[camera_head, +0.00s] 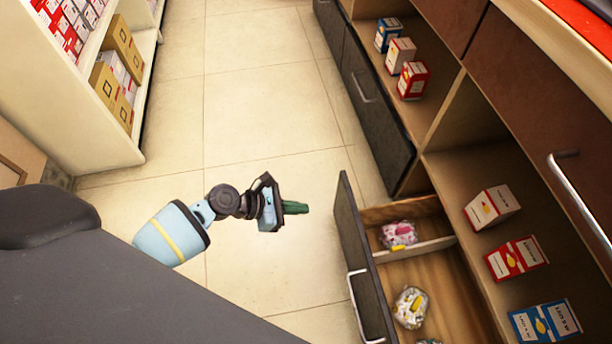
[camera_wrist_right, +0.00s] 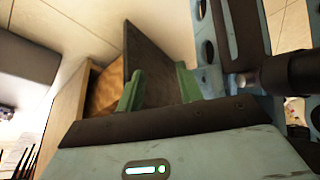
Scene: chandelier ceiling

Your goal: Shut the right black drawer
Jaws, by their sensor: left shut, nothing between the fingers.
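The right black drawer (camera_head: 352,240) stands pulled out of the cabinet at the lower right of the head view. Its wooden inside shows a divider and several small wrapped packets. Its handle (camera_head: 352,305) is a pale metal bar on the front. My left gripper (camera_head: 295,208) is shut and empty, over the floor just left of the drawer front, apart from it in the picture. My right gripper (camera_wrist_right: 158,88) shows only in the right wrist view, its green fingers apart. A dark panel (camera_wrist_right: 155,65) with wood beside it, apparently the open drawer, appears beyond and between them; contact cannot be told.
Another black drawer (camera_head: 375,110) farther along the cabinet is shut. Cabinet shelves hold small boxes, such as a red one (camera_head: 516,258). A white shelf unit (camera_head: 60,100) with cartons stands at left. The tiled floor (camera_head: 250,90) between is clear.

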